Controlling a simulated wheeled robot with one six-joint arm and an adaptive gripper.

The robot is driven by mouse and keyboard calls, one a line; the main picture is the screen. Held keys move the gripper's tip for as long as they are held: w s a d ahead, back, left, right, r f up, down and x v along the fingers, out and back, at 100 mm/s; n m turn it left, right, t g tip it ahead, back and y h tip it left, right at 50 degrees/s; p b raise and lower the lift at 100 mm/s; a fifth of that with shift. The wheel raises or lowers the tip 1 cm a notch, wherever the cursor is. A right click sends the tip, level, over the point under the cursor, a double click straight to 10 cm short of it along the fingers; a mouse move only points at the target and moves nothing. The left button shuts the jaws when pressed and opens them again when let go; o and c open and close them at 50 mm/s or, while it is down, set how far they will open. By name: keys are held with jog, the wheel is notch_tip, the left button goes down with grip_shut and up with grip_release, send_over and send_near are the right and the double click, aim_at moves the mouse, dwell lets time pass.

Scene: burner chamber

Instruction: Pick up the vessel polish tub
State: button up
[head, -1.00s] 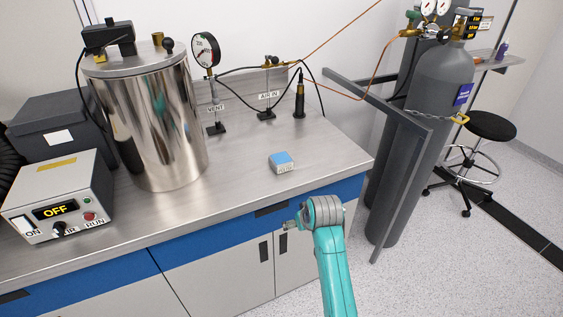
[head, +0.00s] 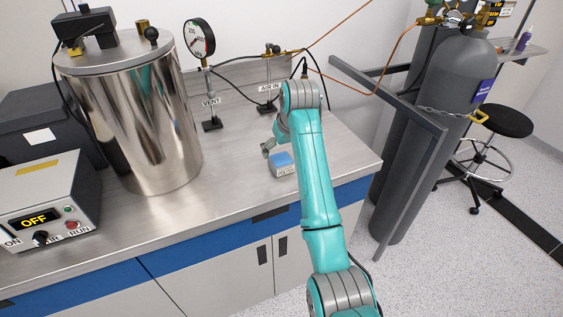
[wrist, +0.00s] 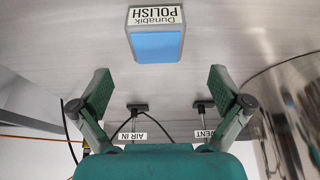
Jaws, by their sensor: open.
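The polish tub (head: 283,165) is a small box with a blue top and a white label, sitting on the steel bench (head: 235,190) near its front right. In the wrist view the tub (wrist: 156,47) shows its blue top and a label reading "Dunabik POLISH", ahead of the fingers and roughly centred between them. My gripper (wrist: 155,85) is open and empty, its two fingers apart from the tub. In the head view my gripper (head: 268,151) is partly hidden by my arm, just above and left of the tub.
A tall steel vessel (head: 140,120) stands left of the tub. The VENT stand (head: 211,123) and AIR IN stand (head: 268,103) are behind it. A control box (head: 45,205) reading OFF is at far left. Gas cylinders (head: 445,95) stand behind a grey frame at right.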

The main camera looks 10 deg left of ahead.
aim_at(281, 159)
jog(key=shift+d+x, duration=0.2)
jog(key=shift+x, duration=3)
jog(key=c, duration=1.5)
